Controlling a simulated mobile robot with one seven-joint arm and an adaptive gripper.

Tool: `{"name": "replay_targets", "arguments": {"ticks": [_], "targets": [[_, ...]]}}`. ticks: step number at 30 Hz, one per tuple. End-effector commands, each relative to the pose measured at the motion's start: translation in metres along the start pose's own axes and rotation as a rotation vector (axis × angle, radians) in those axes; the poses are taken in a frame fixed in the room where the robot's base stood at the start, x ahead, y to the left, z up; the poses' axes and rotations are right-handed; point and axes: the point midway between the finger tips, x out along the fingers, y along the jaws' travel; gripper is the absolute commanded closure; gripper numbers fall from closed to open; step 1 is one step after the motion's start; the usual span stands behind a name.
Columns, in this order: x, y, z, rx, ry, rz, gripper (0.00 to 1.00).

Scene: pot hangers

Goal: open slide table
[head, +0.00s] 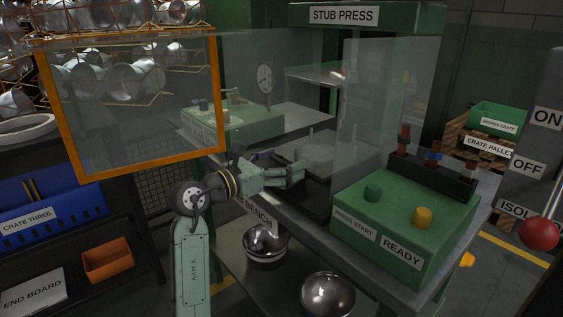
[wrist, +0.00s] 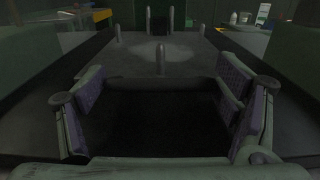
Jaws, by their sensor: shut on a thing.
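The slide table (head: 328,146) is a grey plate with upright pins, set in the stub press behind the clear guards. It also shows in the wrist view (wrist: 190,58), straight ahead. My gripper (head: 302,172) is at the near edge of the slide table, reaching in from the left. In the wrist view, its two padded fingers (wrist: 163,88) stand wide apart on either side of the dark front part of the slide table and are shut on it. The exact contact is in deep shadow.
A green control box (head: 390,232) with two buttons stands on the bench at the right. Clear guard panels (head: 385,110) stand around the press. An orange-framed panel (head: 135,110) hangs at the left. Steel bowls (head: 328,293) sit on the lower shelf.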

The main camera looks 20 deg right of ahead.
Motion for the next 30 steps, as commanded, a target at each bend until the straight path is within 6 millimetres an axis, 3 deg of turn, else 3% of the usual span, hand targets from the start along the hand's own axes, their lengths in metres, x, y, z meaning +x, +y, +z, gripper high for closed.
{"name": "replay_targets", "arguments": {"ticks": [6,14,30], "targets": [[-0.001,0.002,0.0,0.0,-0.002,0.006,0.66],[-0.016,0.003,0.005,-0.003,-0.002,0.009,0.67],[-0.133,0.003,0.006,-0.006,-0.001,0.012,0.67]]}}
